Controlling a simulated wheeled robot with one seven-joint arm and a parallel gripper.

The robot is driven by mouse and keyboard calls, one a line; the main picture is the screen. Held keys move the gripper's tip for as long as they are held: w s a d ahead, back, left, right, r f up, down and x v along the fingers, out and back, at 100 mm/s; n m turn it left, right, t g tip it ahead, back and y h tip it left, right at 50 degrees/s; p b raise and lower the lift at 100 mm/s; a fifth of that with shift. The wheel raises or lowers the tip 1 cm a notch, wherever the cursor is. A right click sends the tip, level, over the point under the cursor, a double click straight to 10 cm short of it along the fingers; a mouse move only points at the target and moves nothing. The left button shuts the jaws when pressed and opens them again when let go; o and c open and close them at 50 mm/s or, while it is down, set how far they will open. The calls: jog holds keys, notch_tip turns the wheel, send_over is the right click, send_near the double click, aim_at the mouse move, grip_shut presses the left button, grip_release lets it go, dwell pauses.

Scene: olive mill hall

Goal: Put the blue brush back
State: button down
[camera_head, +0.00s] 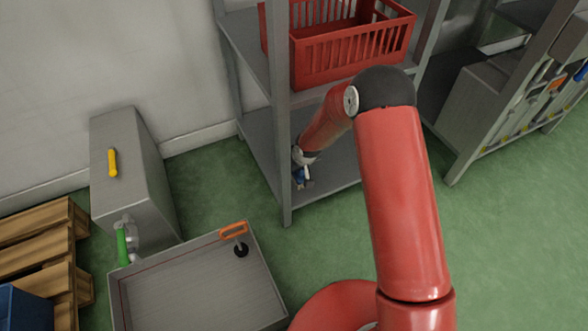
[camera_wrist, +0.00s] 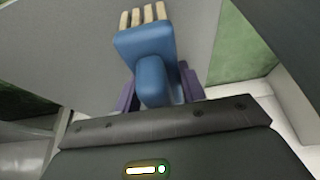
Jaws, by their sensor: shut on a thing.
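The blue brush (camera_wrist: 145,52) fills the upper middle of the wrist view, with pale bristle tufts pointing away from me. My gripper (camera_wrist: 160,92) is shut on it, with a purple finger on either side of the blue handle. In the head view my gripper (camera_head: 302,170) is low inside the grey shelf unit, just above its lower shelf board (camera_head: 335,172). Only a small blue patch of the brush shows there. I cannot tell whether the brush touches the board.
A red crate (camera_head: 352,50) stands on the shelf above my forearm. A shelf post (camera_head: 281,130) is close left of my gripper. A rack with hanging tools (camera_head: 535,100) is at the right. A grey sink-like tray (camera_head: 200,290) and pallets (camera_head: 40,222) are at the left.

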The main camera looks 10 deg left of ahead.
jog(key=shift+w+a, duration=0.55)
jog(key=shift+w, duration=0.2)
jog(key=shift+s+f+b, duration=0.15)
jog(key=shift+f+b, duration=0.3)
jog(key=shift+f, duration=1.1)
jog(key=shift+f, duration=0.15)
jog(key=c, duration=0.8)
grip_release()
jog(key=shift+c, duration=0.2)
